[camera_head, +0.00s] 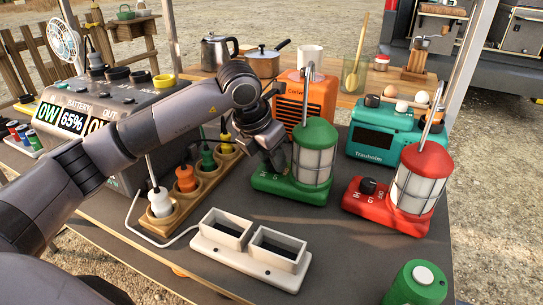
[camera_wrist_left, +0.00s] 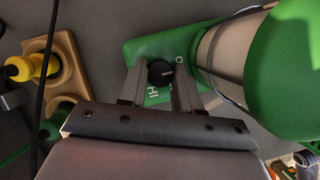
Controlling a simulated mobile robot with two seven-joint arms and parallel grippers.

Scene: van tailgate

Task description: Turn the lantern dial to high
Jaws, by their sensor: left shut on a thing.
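A green lantern (camera_head: 312,155) stands upright on the grey table, its base reaching left under my left gripper. My left gripper (camera_head: 272,168) points down at the base. In the left wrist view its two fingers (camera_wrist_left: 160,80) are closed around the black dial (camera_wrist_left: 160,73) on the green base (camera_wrist_left: 140,50), with "HI" lettering beside it. In the head view the gripper hides this dial. A red lantern (camera_head: 418,178) stands to the right, with its own black dial (camera_head: 368,186) uncovered. My right gripper does not show.
A wooden holder (camera_head: 190,200) with several coloured plugs is left of the gripper. A white two-bay tray (camera_head: 250,248) lies in front. A green canister (camera_head: 417,285) is front right.

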